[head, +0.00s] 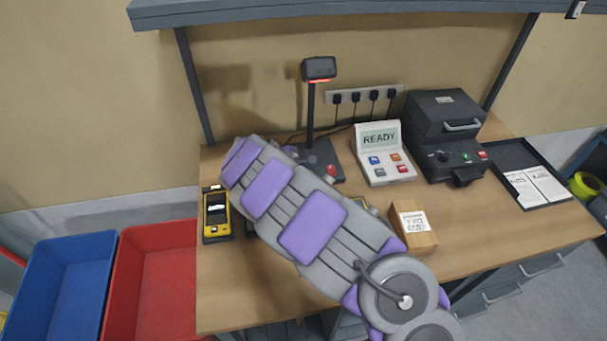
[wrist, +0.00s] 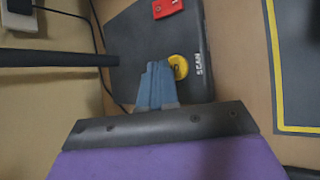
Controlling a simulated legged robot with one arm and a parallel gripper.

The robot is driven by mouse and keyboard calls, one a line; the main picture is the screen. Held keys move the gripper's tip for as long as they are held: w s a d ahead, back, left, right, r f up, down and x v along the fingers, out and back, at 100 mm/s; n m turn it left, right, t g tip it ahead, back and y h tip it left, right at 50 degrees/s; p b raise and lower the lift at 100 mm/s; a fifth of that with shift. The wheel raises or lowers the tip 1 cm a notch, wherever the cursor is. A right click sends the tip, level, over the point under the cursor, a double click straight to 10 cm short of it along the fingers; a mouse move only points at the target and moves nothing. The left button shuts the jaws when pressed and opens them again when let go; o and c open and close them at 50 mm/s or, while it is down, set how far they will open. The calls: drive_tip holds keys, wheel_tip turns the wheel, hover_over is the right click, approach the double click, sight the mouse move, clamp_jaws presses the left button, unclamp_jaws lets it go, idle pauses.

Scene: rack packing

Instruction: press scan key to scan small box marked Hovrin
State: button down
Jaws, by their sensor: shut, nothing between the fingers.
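The scanner's dark base (wrist: 130,45) fills the middle of the wrist view. A round yellow key (wrist: 179,67) sits on it beside the word SCAN. My gripper (wrist: 157,68) is shut and empty, its blue fingertips just left of the yellow key and partly over its edge in the picture; I cannot tell whether they touch it. In the head view my arm hides the fingertips and the yellow key. The scanner head (head: 319,68) glows red underneath. A small brown box (head: 413,232) with a white label lies on the table's right half; its print is too small to read.
A panel reading READY (head: 380,140) and a dark machine (head: 445,130) stand at the back right. A yellow handheld device (head: 216,212) lies at the left. A red key (wrist: 167,8) is on the scanner base. Blue (head: 60,240) and red (head: 118,290) bins stand left.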

drive_tip(key=shift+d+r, duration=0.15)
drive_tip(key=shift+d, duration=0.8)
drive_tip(key=shift+a, duration=0.9)
drive_tip(key=shift+d, duration=0.7)
drive_tip(key=shift+a, duration=0.1)
drive_tip(key=shift+a, duration=0.1)
drive_tip(key=shift+a+f, duration=0.4)
drive_tip(key=shift+a, duration=0.1)
drive_tip(key=shift+d, duration=0.35)
